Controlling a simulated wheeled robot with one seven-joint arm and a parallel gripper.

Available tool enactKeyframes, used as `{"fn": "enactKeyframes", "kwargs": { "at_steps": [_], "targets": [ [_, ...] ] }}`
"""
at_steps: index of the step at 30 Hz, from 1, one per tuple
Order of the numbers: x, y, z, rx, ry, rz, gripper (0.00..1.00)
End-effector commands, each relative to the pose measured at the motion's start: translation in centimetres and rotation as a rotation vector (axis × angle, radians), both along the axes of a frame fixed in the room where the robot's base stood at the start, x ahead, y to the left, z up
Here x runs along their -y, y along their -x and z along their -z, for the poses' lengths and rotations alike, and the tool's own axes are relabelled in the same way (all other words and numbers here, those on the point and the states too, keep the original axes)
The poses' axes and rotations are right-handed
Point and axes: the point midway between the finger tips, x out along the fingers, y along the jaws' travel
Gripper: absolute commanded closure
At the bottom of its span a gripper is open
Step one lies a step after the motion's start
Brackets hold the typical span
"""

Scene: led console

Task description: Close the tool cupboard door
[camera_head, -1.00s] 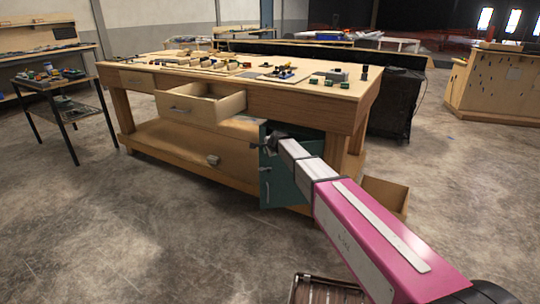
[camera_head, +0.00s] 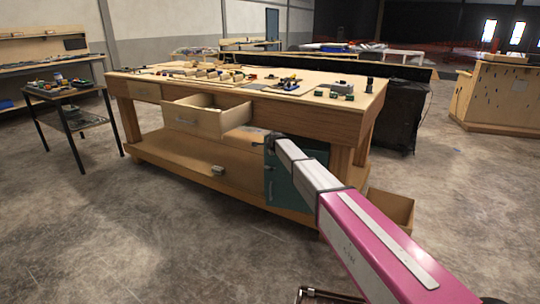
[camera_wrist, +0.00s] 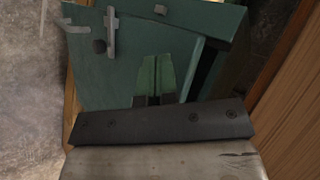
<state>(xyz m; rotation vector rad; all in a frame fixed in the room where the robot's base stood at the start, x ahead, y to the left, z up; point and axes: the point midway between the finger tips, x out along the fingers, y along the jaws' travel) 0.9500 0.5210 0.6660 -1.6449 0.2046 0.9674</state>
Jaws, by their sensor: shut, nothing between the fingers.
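The tool cupboard is a teal-green box under the right end of the workbench. Its door (camera_head: 283,182) faces me in the head view, partly covered by my arm, with a small pale handle low on it. In the wrist view the green door panel (camera_wrist: 95,75) fills the left and middle, with a grey handle near its top left. A narrow dark gap shows right of the panel, so it looks slightly ajar; how far is unclear. My gripper (camera_wrist: 157,62) is shut and empty, its fingers in front of the green surface. Contact cannot be told.
The wooden workbench (camera_head: 285,112) stands over the cupboard with small parts on top. An open drawer (camera_head: 205,120) juts from its front at left, and an open wooden box or drawer (camera_head: 390,212) is low at right. A small black table (camera_head: 68,95) stands left. The floor in front is clear.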

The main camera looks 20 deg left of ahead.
Motion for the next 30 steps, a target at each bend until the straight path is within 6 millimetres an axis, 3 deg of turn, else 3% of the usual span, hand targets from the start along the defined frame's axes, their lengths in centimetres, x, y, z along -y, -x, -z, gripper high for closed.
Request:
{"fn": "enactKeyframes", "kwargs": {
  "at_steps": [6,12,30],
  "targets": [
    [-0.3,-3.3,0.0,-0.001,-0.001,0.000,1.00],
    [-0.3,-5.0,0.0,0.000,-0.001,-0.001,1.00],
    [-0.1,-5.6,0.0,0.000,-0.001,-0.001,1.00]
  ]
}}
